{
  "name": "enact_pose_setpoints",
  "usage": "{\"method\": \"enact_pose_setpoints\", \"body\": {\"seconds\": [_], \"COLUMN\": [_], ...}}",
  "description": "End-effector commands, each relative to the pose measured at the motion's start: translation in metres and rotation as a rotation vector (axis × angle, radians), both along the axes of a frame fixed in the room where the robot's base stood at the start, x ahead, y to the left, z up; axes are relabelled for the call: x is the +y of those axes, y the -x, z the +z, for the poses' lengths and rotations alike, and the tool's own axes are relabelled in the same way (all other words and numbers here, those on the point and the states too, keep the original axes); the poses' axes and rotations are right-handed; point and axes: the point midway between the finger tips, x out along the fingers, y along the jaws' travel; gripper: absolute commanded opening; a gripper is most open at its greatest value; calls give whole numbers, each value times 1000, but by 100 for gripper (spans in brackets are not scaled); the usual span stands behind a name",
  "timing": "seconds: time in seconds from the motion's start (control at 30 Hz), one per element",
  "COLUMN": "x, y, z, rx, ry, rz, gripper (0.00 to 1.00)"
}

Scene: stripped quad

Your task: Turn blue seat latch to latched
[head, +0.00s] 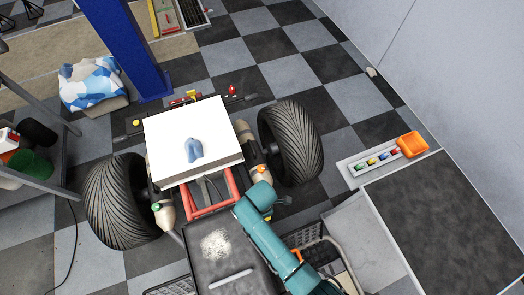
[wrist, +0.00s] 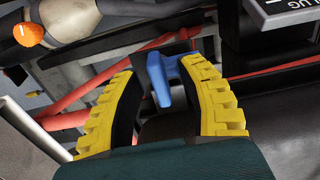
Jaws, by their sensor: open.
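The blue seat latch (wrist: 163,80) shows in the wrist view as a small blue lever with a bent top, in front of a dark bracket. My gripper (wrist: 160,68) is open, with its yellow ridged fingers on either side of the latch. I cannot tell whether either finger touches it. In the head view my teal arm reaches in from the lower right to the side of the black seat (head: 218,245), and the latch and fingers cannot be made out there.
The stripped quad has a white panel (head: 172,138) on top with a blue item (head: 194,150) on it. Large tyres (head: 290,142) flank it. Red frame tubes (wrist: 75,115) and an orange cap (wrist: 28,34) lie near my fingers. A dark-topped bench (head: 445,220) stands at right.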

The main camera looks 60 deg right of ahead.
Motion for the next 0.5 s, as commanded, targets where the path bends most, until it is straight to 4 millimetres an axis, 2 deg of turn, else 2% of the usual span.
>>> {"method": "enact_pose_setpoints", "body": {"seconds": [0.13,0.33,0.37,0.5], "x": [0,0,0,0], "y": [0,0,0,0], "z": [1,1,1,1], "rx": [0,0,0,1], "ry": [0,0,0,-1], "rz": [0,0,0,0], "gripper": [41,3,0,0]}}
